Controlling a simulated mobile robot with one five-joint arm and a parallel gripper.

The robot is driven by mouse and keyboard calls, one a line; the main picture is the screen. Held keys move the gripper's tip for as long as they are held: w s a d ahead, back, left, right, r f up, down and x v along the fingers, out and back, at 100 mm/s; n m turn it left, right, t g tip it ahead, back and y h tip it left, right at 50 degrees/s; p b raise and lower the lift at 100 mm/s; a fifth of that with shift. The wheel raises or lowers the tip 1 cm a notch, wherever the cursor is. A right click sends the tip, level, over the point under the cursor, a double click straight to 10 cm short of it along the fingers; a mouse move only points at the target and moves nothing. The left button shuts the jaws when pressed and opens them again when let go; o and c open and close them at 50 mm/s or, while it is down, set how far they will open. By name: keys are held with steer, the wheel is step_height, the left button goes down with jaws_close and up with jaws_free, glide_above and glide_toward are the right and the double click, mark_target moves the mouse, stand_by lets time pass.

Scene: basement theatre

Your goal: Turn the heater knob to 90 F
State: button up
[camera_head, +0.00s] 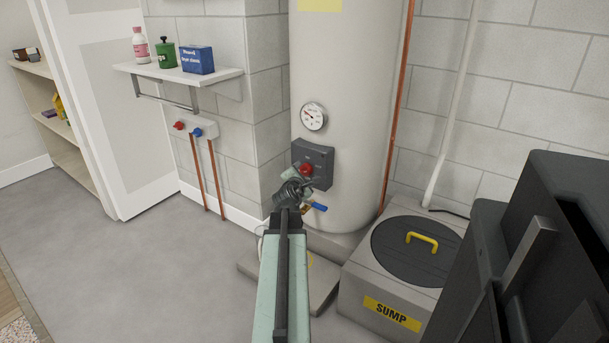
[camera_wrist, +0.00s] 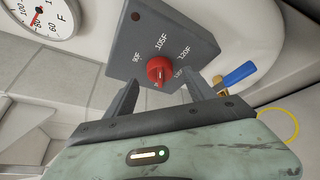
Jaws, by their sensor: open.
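The heater knob (camera_wrist: 160,71) is red and round on a dark grey control box (camera_wrist: 172,32). In the wrist view the labels 90F, 105F and 120F curve around it from left to right; another label at lower right is too small to read. I cannot tell clearly which label the knob points to. My gripper (camera_wrist: 161,88) is open, with one finger on each side of the knob's lower part; contact is not clear. In the head view the knob (camera_head: 306,169) is partly hidden by my gripper (camera_head: 299,182), in front of the box (camera_head: 314,158) on the tank.
The cream tank (camera_head: 347,90) carries a round gauge (camera_head: 313,116) above the box. A blue-handled valve (camera_head: 318,206) sits just below it. A sump (camera_head: 396,266) with a yellow handle stands at right, a dark cabinet (camera_head: 520,240) nearer. Floor at left is clear.

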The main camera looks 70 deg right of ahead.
mark_target(304, 171)
steer(key=x, duration=0.3)
steer(key=shift+d, duration=0.25)
steer(key=c, duration=1.4)
steer(key=shift+o, duration=0.2)
steer(key=shift+w+r, duration=0.1)
steer(key=shift+w+r+n+g+y+p, duration=0.1)
steer(key=shift+r+n+g+y+p, duration=0.15)
steer(key=shift+n+g+p, duration=0.5)
steer(key=shift+w+n+g+y+p, duration=0.15)
steer(key=shift+n+g+y+p, duration=0.3)
steer(key=shift+n+p, duration=0.6)
steer(key=shift+w+d+n+g+y+p, duration=0.15)
steer(key=shift+n+g+y+p, duration=0.45)
steer(key=shift+n+g, duration=0.35)
steer(key=shift+w+f+n+g, duration=0.1)
steer(key=shift+w+n+g, duration=0.05)
steer(key=shift+n+g, duration=0.75)
steer(key=shift+n, duration=0.25)
